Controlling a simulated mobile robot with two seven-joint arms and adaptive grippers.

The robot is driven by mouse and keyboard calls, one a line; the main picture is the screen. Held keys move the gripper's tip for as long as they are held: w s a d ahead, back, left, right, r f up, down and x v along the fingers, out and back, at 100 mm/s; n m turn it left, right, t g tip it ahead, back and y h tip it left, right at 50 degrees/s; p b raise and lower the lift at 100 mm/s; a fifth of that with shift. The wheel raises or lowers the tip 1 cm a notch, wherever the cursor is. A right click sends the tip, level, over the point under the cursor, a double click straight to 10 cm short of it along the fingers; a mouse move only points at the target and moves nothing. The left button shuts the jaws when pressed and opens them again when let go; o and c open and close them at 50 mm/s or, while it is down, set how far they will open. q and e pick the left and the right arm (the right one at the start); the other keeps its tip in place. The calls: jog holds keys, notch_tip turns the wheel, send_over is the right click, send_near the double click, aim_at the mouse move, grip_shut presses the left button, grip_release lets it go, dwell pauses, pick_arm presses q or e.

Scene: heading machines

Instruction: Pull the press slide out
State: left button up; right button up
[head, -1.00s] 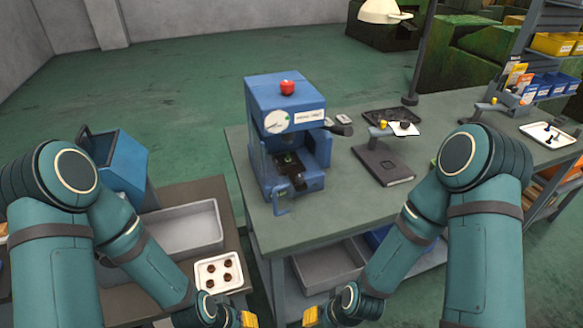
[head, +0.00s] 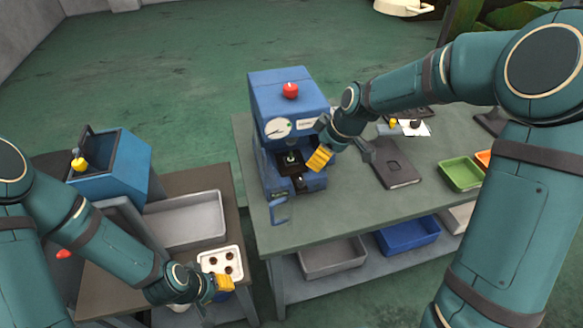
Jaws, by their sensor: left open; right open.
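A blue handle (head: 279,211) hangs at the slide's front, near the bench edge. My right gripper (head: 318,160) is open, with yellow fingertips at the right side of the press opening. Whether it touches the press I cannot tell. My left gripper (head: 222,284) is open over the left table, beside the white tray of parts.
A white tray (head: 205,258) with several dark parts and a grey bin (head: 188,220) sit on the left table, near a blue machine (head: 112,168). A dark flat device (head: 388,162) and a green tray (head: 460,174) lie right of the press. The bench front is clear.

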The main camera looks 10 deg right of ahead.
aim_at(302, 181)
pick_arm(q)
jog(key=shift+r, duration=0.1)
pick_arm(e)
jog(key=x, duration=1.3)
jog(key=shift+f, duration=0.4)
